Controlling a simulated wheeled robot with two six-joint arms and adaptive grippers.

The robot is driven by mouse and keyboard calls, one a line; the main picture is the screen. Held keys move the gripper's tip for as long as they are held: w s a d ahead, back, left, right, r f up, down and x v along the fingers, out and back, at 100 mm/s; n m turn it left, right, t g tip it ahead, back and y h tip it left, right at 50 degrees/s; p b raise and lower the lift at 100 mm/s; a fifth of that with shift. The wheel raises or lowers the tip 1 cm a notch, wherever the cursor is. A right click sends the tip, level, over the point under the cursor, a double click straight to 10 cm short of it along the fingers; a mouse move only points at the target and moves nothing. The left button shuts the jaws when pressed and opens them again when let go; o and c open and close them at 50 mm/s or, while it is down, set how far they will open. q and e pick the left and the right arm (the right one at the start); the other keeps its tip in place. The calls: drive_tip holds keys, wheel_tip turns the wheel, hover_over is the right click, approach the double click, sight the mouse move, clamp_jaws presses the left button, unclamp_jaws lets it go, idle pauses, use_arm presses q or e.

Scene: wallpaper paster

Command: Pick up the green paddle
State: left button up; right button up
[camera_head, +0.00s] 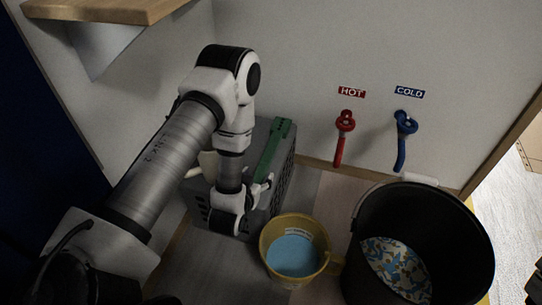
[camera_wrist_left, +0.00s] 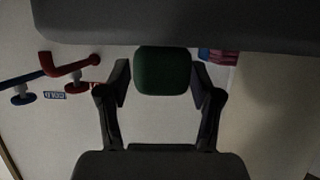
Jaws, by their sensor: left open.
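The green paddle (camera_head: 275,148) is at the grey crate against the back wall in the head view, its long narrow green part leaning at a slant. My left arm hides part of it. My left gripper (camera_head: 262,188) is just below the paddle's lower visible end. In the left wrist view, a dark green rounded end (camera_wrist_left: 163,70) shows between the two spread fingers of my left gripper (camera_wrist_left: 160,85), with gaps at both sides. The gripper is open and not closed on it. My right gripper is not in view.
The grey crate (camera_head: 284,180) stands under my left arm. A yellow bucket with blue liquid (camera_head: 264,246) and a large black bucket (camera_head: 362,230) stand to its right. Red (camera_head: 340,150) and blue (camera_head: 401,152) taps stick out from the wall. A wooden shelf (camera_head: 110,10) is at upper left.

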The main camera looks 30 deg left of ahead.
use_arm(q)
drive_tip(key=shift+x, duration=1.05)
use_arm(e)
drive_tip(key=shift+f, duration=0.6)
use_arm(q)
clamp_jaws()
